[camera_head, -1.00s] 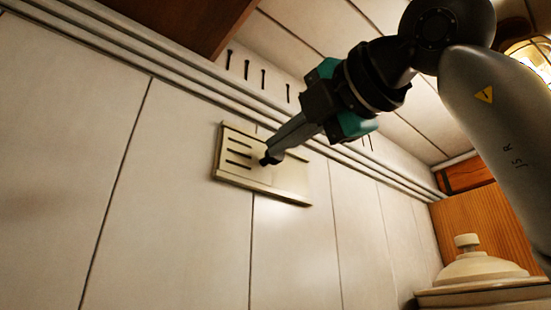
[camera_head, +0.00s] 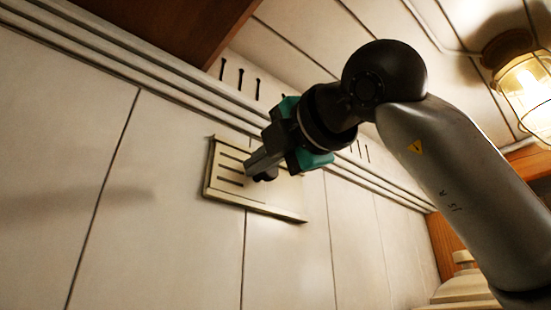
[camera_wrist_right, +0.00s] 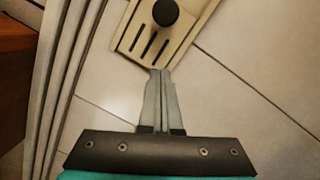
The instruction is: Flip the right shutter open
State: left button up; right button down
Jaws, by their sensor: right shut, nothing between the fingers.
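The shutter (camera_head: 221,190) is a cream plate with a rim and dark slots, set tilted in the picture on the white panelled wall. In the wrist view, the shutter (camera_wrist_right: 190,27) shows several slots and a round black knob (camera_wrist_right: 166,12) beyond them. In the head view, the knob (camera_head: 268,175) shows just below the fingers, and part of the plate is hidden behind my gripper. My right gripper (camera_head: 250,170) is shut and empty, its tips over the slotted part. In the wrist view, its fingertips (camera_wrist_right: 160,74) are near the plate's edge, apart from the knob. My left gripper is not in view.
Layered mouldings (camera_head: 160,78) run along the wall above the plate, with more slots (camera_head: 240,78) beyond. A brown wooden panel (camera_head: 170,25) is at upper left. A caged lamp (camera_head: 527,85) is lit at right. A cream lidded object (camera_head: 462,285) stands at lower right. The wall left of the plate is clear.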

jog(key=w+p, duration=0.1)
jog(key=w+r+p, duration=0.1)
jog(key=w, duration=0.1)
jog(key=w+d+r+p, duration=0.1)
jog(key=w, duration=0.1)
jog(key=shift+w+r+p, duration=0.1)
jog(key=shift+p, duration=0.2)
jog(key=shift+d, duration=0.15)
